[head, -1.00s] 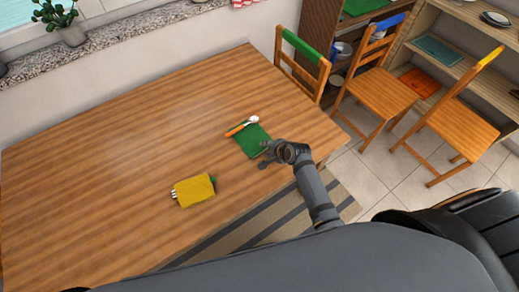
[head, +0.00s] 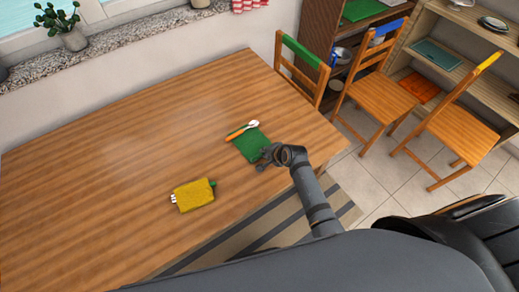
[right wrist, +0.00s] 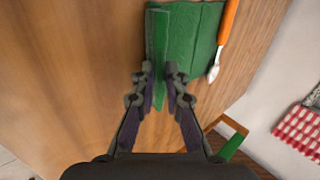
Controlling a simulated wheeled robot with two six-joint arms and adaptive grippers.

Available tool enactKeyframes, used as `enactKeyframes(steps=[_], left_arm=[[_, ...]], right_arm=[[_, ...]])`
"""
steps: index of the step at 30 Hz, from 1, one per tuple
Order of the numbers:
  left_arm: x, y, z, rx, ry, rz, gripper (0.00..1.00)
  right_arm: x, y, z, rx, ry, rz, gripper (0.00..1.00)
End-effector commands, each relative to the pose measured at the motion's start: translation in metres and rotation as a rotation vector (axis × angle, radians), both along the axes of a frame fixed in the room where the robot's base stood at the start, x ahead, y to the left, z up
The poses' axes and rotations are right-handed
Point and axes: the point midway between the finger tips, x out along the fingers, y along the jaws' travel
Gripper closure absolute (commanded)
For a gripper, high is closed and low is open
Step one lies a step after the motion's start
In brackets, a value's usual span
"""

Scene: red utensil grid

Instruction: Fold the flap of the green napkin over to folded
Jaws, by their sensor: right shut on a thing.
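The green napkin (head: 247,141) lies on the wooden table near its right end. In the right wrist view the napkin (right wrist: 196,40) lies flat, with a raised strip, the flap (right wrist: 158,35), along its left edge. My right gripper (head: 264,160) is at the napkin's near edge. In the right wrist view its fingers (right wrist: 159,72) are shut on the flap's near end. A spoon with an orange handle (head: 238,133) lies at the napkin's far side; the spoon (right wrist: 229,20) also shows in the wrist view. My left gripper is not in view.
A folded yellow napkin (head: 194,195) with a green-handled utensil lies on the table (head: 110,160) to the left. The rest of the tabletop is clear. Several chairs (head: 380,90) stand beyond the table's right end. A plant (head: 65,30) stands on the sill.

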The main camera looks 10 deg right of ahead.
Motion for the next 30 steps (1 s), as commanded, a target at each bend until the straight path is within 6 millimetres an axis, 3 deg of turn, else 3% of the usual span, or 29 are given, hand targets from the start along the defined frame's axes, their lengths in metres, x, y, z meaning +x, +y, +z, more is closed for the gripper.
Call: enactKeyframes(steps=[1,13,26,30], left_arm=[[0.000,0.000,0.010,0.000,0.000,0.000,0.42],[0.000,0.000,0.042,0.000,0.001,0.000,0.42],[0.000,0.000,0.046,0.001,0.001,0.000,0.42],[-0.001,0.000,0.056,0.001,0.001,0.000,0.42]], right_arm=[[0.002,0.001,0.008,-0.005,0.011,0.000,1.00],[0.007,0.003,0.020,-0.054,0.129,0.001,1.00],[0.008,0.003,0.019,-0.069,0.164,-0.001,1.00],[0.012,0.005,0.028,-0.085,0.203,0.001,1.00]])
